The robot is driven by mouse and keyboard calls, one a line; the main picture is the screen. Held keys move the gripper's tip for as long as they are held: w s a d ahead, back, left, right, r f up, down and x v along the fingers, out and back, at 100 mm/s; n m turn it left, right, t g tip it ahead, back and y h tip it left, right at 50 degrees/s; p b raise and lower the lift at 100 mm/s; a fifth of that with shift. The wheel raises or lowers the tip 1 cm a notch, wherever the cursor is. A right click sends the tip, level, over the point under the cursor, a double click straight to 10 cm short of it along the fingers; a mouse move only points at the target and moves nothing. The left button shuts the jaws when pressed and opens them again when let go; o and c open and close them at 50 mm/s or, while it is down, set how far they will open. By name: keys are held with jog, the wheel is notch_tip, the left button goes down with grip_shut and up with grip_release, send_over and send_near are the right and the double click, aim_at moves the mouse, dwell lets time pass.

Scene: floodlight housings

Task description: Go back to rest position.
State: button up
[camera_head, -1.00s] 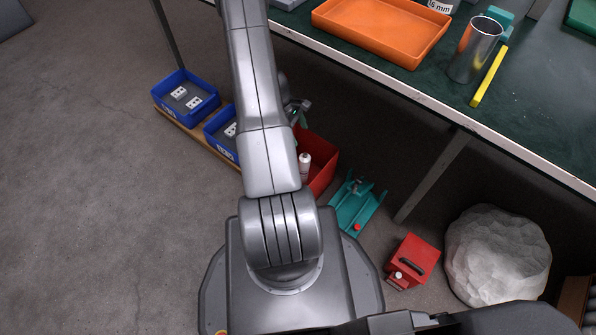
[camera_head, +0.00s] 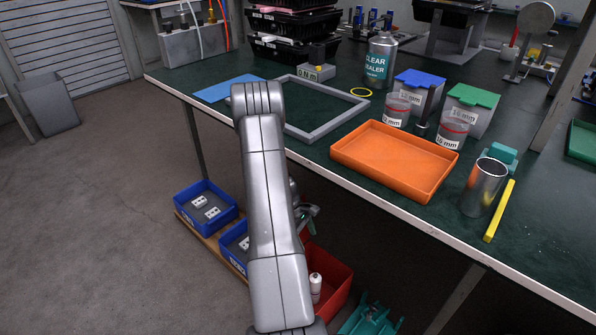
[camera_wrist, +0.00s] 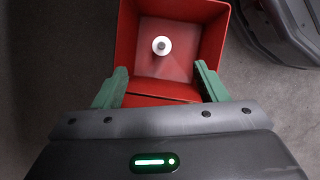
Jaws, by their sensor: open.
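My gripper (camera_wrist: 160,84) is open, with its two green fingers spread apart and nothing between them. In the wrist view it hangs over the near side of a red bin (camera_wrist: 210,22). A white bottle with a dark tip (camera_wrist: 161,45) stands inside the bin, beyond the fingertips and apart from them. In the head view the red bin (camera_head: 338,277) is on the floor beside the bench, with the white bottle (camera_head: 315,287) in it. My gripper (camera_head: 306,215) is mostly hidden there behind my arm, above the bin.
The green-topped bench (camera_head: 540,230) carries an orange tray (camera_head: 395,160), a metal cup (camera_head: 484,187), a yellow bar (camera_head: 499,211) and a grey frame (camera_head: 322,130). Blue bins (camera_head: 207,207) and a teal fixture (camera_head: 370,318) are low beside the bench. Open floor lies left.

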jog(key=b+x, duration=0.3)
jog(key=x, duration=0.9)
jog(key=shift+d, duration=0.1)
notch_tip(320, 180, up, 3)
jog(key=shift+r+p, duration=0.25)
jog(key=shift+p, duration=0.75)
jog(key=shift+f, duration=0.15)
